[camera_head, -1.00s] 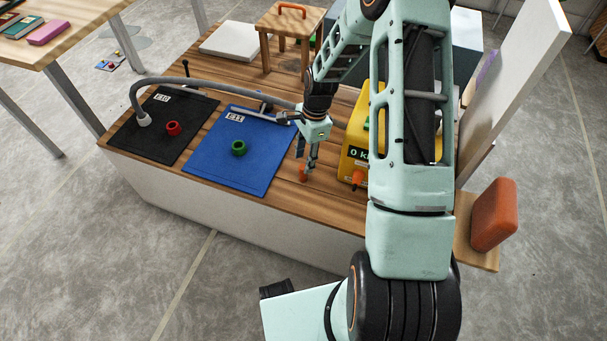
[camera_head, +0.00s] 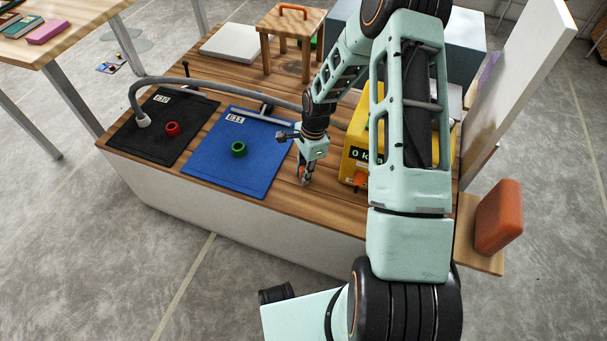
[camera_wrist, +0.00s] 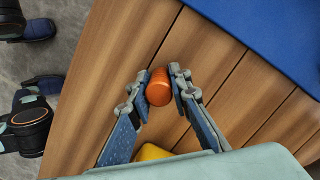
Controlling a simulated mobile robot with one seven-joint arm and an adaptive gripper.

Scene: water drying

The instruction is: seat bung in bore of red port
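The bung is a small orange cylinder, seen in the wrist view (camera_wrist: 158,90) between the fingers and partly hidden by them in the head view (camera_head: 301,171). My gripper (camera_head: 304,179) is down at the wooden bench top, right of the blue mat. In the wrist view my gripper's fingertips (camera_wrist: 160,84) stand close on both sides of the bung; I cannot tell whether both press on it. The red port (camera_head: 172,129) is a red ring on the black mat at the left. Its bore is too small to make out.
A green ring (camera_head: 239,149) sits on the blue mat (camera_head: 262,180). A grey hose (camera_head: 210,84) arches over the mats. A yellow box with a display (camera_head: 353,155) stands just right of my gripper. A small wooden stool (camera_head: 290,20) stands behind.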

